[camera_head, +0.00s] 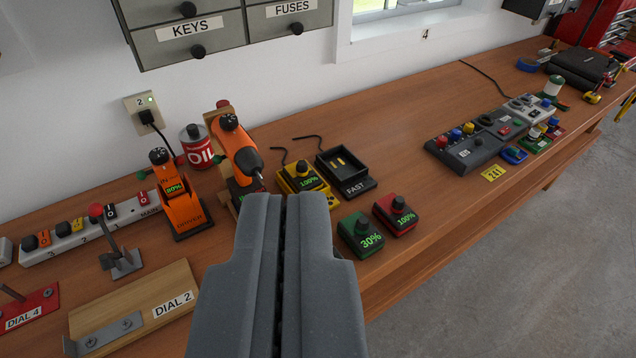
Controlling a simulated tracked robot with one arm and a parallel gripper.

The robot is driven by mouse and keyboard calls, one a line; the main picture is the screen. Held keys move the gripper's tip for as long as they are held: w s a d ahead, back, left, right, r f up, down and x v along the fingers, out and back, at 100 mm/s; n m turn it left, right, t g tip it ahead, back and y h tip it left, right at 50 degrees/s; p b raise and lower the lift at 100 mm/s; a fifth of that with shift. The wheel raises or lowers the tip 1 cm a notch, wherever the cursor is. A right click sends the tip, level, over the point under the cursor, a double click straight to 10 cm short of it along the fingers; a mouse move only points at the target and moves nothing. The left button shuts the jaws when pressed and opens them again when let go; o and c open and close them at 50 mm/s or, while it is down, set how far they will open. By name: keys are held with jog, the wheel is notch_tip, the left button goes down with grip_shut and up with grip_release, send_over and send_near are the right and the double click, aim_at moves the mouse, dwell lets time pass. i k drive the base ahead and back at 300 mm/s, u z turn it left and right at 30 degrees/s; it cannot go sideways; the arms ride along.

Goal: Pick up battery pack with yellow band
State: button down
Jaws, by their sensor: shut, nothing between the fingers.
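The battery pack with the yellow band (295,184) stands on the wooden workbench, beyond my gripper's tips. It has a dark knob on top and a green 100% display. My gripper (284,199) is shut and empty, and its fingertips cover the near lower part of this pack in the picture. I cannot tell how far apart they are. A green pack (361,237) marked 30% and a red pack (398,216) marked 100% stand to the right of my fingertips.
An empty-looking black FAST charger (359,187) is right of the yellow pack. The bench (420,110) is clear towards the control boxes (470,152).

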aim_at(299, 176)
jog(key=k, duration=0.45)
jog(key=u, duration=0.1)
jog(key=i, duration=0.5)
jog(key=z, duration=0.55)
jog(key=k, duration=1.2)
jog(key=z, duration=0.35)
jog(key=i, duration=0.55)
jog(key=u, duration=0.6)
jog(key=i, duration=1.5)
jog(key=u, duration=0.85)
jog(key=i, duration=0.55)
jog(key=u, duration=0.05)
